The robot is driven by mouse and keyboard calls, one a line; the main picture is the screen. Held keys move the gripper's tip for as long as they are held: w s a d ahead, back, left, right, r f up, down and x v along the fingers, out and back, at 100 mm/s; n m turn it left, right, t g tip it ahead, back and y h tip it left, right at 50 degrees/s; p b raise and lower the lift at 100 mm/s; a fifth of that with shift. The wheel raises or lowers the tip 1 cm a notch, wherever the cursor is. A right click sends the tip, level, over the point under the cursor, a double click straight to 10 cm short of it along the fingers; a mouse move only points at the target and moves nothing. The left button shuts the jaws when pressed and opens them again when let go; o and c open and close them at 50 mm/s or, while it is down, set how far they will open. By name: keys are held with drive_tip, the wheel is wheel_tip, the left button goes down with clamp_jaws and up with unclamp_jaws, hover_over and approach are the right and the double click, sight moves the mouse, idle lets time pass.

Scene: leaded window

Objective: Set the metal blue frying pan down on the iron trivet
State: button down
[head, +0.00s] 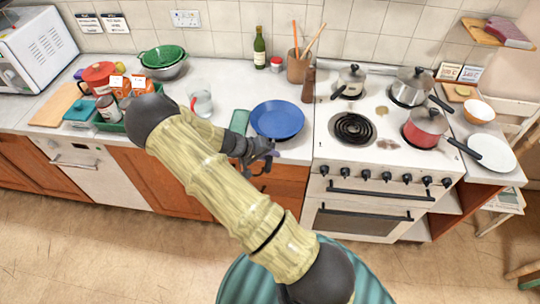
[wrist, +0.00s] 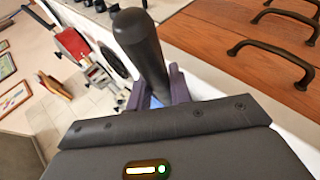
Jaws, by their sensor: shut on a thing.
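The blue frying pan (head: 278,119) is at the counter's front edge, just left of the stove, and looks about level. My gripper (head: 264,157) is in front of it, shut on its handle. In the wrist view the dark handle (wrist: 140,48) stands between my gripper's purple fingers (wrist: 164,92), with a sliver of blue behind it. I cannot tell whether the pan touches the counter or is held just above it. I cannot make out an iron trivet in either view; the surface under the pan is hidden.
The white stove (head: 385,150) has a bare black coil (head: 353,128) at front left, and a red pot (head: 425,127) at front right. A green flat item (head: 239,122) and a glass jug (head: 200,101) are left of the pan. A utensil crock (head: 299,67) and pepper mill (head: 308,84) stand behind it.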

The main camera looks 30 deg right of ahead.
drive_tip(key=shift+s, duration=0.1)
drive_tip(key=c, duration=1.2)
unclamp_jaws()
drive_tip(key=shift+d, duration=0.1)
drive_tip(key=shift+f, duration=0.1)
drive_tip(key=shift+a+r, duration=0.3)
drive_tip(key=shift+a, duration=0.15)
drive_tip(key=b+v, duration=0.4)
drive_tip(key=v, duration=1.2)
drive_tip(key=shift+a+r, duration=0.1)
drive_tip(key=shift+r, duration=0.1)
